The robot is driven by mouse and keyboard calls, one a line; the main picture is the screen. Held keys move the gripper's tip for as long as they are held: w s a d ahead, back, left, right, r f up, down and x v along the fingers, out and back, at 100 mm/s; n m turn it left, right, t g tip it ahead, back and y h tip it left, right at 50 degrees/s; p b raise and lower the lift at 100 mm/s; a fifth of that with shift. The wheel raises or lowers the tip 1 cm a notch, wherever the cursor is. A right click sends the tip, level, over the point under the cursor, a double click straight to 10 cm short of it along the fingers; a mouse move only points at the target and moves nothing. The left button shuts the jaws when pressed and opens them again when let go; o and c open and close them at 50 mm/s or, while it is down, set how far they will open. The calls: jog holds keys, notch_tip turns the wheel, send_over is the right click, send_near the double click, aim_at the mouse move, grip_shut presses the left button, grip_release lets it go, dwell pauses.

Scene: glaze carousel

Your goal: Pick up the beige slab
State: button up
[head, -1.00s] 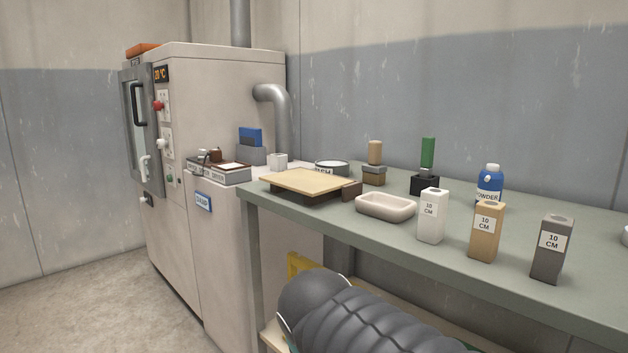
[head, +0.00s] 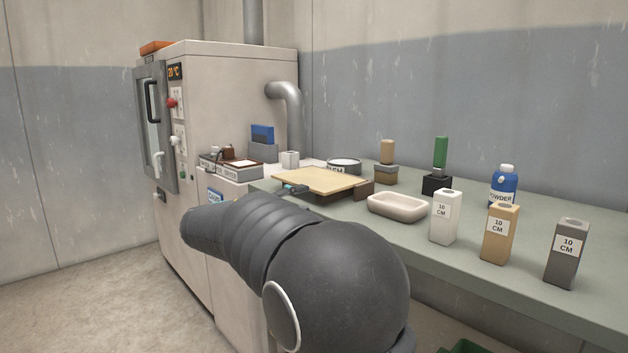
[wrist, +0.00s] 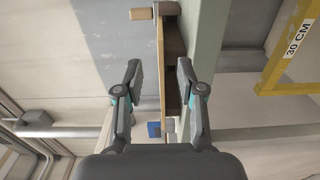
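The beige slab (head: 318,180) lies flat on a dark brown support (head: 358,189) on the bench, its left part jutting past the support. In the wrist view the slab (wrist: 161,75) shows nearly edge-on as a thin tan strip between my fingers. My gripper (wrist: 158,64) is open, one finger on each side of the strip, with gaps showing. In the head view a small part of my gripper (head: 294,188) shows at the slab's near left edge, and my arm hides the rest.
A cream dish (head: 397,207) and white, tan and dark 10 CM blocks stand to the right on the green bench (head: 450,260). Stamps and a blue powder bottle (head: 503,187) stand behind. A kiln (head: 225,110) stands left. A yellow frame (wrist: 287,70) shows in the wrist view.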

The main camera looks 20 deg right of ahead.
send_near(339, 187)
jog(key=x, duration=0.4)
jog(key=shift+w+d+f+p, duration=0.1)
jog(key=shift+w+d+p, duration=0.1)
jog(key=shift+p, duration=0.2)
jog(key=shift+p+x, duration=0.55)
jog(key=shift+x, duration=2.35)
jog(key=shift+f, duration=0.15)
grip_shut()
